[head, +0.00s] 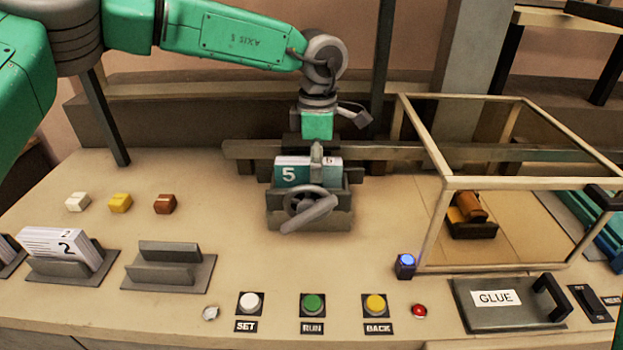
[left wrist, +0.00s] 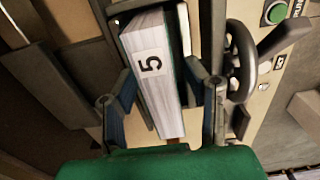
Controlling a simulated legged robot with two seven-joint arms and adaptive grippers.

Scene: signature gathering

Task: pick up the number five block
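The number five block (head: 292,172) is a stack of white pages with teal covers, marked 5. It stands in a grey vise (head: 330,222) with a handwheel, at the middle of the table. My left gripper (head: 317,152) is directly above the vise, pointing down, with one grey finger in front of the block. In the left wrist view the block (left wrist: 160,90) lies between the two fingers of my left gripper (left wrist: 162,85). Slivers of space show beside the block near the finger bases; contact at the tips is unclear. My right gripper is not in view.
A holder with a number 2 block (head: 60,245) and an empty holder (head: 168,270) stand at left, below three small coloured cubes (head: 120,203). Buttons (head: 313,305) line the front. A framed box (head: 515,184) and a glue pad (head: 500,310) are at right.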

